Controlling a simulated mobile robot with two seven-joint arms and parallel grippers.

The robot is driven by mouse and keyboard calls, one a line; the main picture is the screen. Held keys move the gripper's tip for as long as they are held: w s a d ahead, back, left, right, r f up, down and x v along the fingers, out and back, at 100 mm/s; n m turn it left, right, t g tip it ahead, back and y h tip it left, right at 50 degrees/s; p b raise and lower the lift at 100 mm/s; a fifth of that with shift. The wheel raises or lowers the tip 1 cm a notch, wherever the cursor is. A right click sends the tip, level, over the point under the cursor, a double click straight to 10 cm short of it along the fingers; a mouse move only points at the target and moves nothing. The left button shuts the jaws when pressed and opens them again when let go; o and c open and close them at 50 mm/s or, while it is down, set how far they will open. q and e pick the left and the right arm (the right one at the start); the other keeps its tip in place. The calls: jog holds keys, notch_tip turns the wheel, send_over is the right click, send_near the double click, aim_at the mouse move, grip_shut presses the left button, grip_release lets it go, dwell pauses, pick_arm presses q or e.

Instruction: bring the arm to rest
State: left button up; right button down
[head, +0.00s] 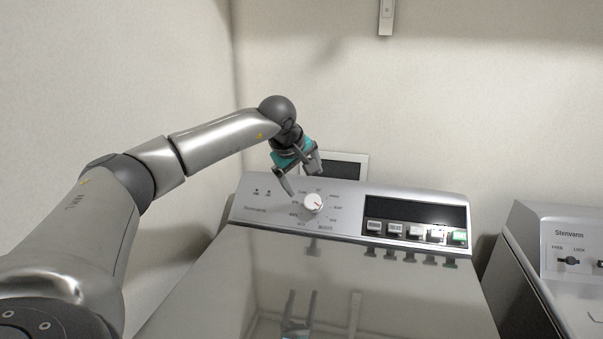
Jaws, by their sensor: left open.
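My left arm reaches in from the left. Its gripper (302,182) is open and empty, with its fingers pointing down just above and behind the round dial (313,203). One finger is close to the dial's left side; whether it touches the panel I cannot tell. The washer's control panel (345,229) is silver with the dial, a dark display and a row of buttons. My right gripper is not in view.
The washer's shiny lid (370,290) lies flat and shut in front of the panel. A second machine (540,260) stands at the right. Walls close in behind and at the left.

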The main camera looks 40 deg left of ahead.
pick_arm(q)
jog(key=shift+v, duration=0.75)
